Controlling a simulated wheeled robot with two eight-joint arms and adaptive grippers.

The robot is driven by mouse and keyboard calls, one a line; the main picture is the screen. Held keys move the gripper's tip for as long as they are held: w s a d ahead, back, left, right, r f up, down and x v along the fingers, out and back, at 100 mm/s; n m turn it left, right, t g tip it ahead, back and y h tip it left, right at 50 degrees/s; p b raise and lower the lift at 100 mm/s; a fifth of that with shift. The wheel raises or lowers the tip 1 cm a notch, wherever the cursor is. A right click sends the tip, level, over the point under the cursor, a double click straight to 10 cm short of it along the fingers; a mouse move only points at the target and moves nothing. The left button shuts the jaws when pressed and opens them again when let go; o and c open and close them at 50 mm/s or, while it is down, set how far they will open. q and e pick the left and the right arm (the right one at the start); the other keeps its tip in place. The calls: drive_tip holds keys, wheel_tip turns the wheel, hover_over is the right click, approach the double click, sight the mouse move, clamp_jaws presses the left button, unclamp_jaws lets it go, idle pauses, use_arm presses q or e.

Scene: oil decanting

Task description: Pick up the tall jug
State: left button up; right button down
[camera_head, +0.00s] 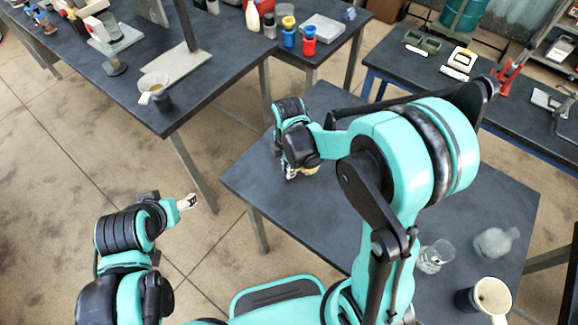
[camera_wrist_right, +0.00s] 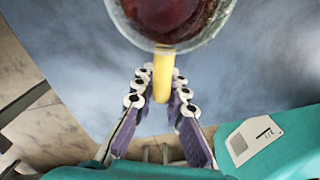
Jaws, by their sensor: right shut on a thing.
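A round clear-rimmed jug (camera_wrist_right: 172,20) with dark red contents shows from above at the top of the right wrist view, partly cut off by the frame. Its yellow handle (camera_wrist_right: 161,78) lies between the fingers of my right gripper (camera_wrist_right: 158,85), which is shut on it. In the head view my right gripper (camera_head: 290,172) is over the far left part of the near table, and my arm hides nearly all of the jug. The jug's height cannot be judged. My left gripper (camera_head: 187,202) is over the floor, left of the table, with its finger opening unclear.
On the near table (camera_head: 460,210), a glass beaker (camera_head: 434,258), a clear flask (camera_head: 494,243) and a cream mug (camera_head: 484,297) stand at the right.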

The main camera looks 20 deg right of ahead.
drive_tip(key=shift+r+p, duration=0.7)
drive_tip(key=shift+r, duration=1.35)
drive_tip(key=s+d+r+p, duration=0.2)
drive_tip(key=s+d+r, duration=0.4)
drive_tip(key=d, duration=0.3)
drive_tip(key=shift+s+r+p, duration=0.35)
drive_tip(key=shift+s+p, duration=0.05)
drive_tip(key=shift+s, duration=0.2)
drive_tip(key=shift+r, duration=0.15)
idle(1.5)
